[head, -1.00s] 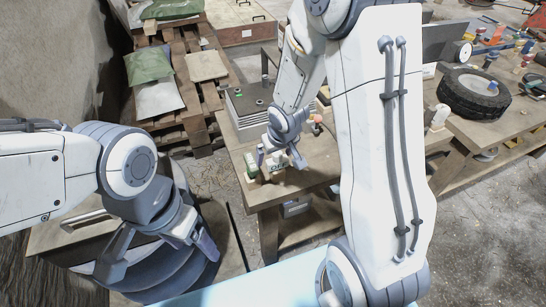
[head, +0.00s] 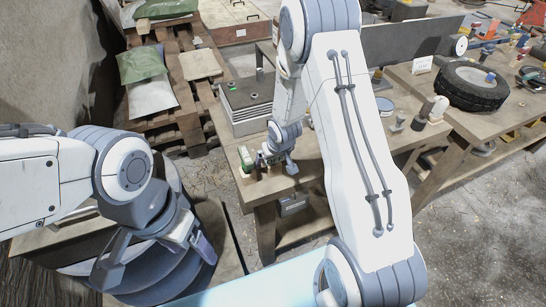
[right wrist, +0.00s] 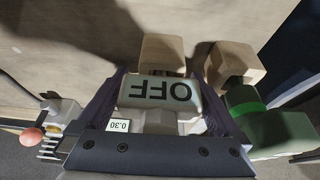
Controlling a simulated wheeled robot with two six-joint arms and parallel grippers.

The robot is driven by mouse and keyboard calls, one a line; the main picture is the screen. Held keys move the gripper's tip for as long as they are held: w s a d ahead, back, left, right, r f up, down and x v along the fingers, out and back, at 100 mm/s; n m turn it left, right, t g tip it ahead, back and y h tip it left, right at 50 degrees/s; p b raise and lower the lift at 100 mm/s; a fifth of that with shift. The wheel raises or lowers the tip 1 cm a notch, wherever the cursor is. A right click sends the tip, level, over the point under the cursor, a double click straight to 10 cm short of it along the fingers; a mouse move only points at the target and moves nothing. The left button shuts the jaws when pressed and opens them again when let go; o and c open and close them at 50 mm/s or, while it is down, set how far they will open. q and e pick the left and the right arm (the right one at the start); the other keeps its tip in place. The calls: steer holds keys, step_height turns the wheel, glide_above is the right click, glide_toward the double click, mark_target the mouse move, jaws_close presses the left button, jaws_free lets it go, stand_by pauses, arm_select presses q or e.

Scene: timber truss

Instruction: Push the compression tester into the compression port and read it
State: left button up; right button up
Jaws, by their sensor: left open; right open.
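A pale block marked OFF (right wrist: 160,94), which looks like the compression tester, stands between the spread fingers of my right gripper (right wrist: 160,105) in the right wrist view. A tan wooden block (right wrist: 161,52) is just beyond it. In the head view my right gripper (head: 276,165) is open, low at the table's left corner, and mostly hides the tester. A grey finned block (head: 248,106), possibly the one with the compression port, stands behind it; I cannot make out the port. My left gripper (head: 155,262) is open and empty at lower left.
A green cylinder (right wrist: 257,116) and another wooden block (right wrist: 234,64) are close right of the right fingers; a 0.30 label (right wrist: 119,125) and an orange ball (right wrist: 32,136) are left. On the wooden table (head: 330,165), a tyre (head: 472,85) lies far right.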

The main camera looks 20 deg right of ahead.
steer(key=shift+f, duration=0.15)
steer(key=c, duration=1.1)
step_height(320, 180, up, 9)
steer(key=p, duration=0.5)
steer(key=shift+f, duration=0.2)
steer(key=shift+c, duration=0.2)
steer(key=shift+r+p, duration=0.75)
steer(key=shift+p, duration=0.1)
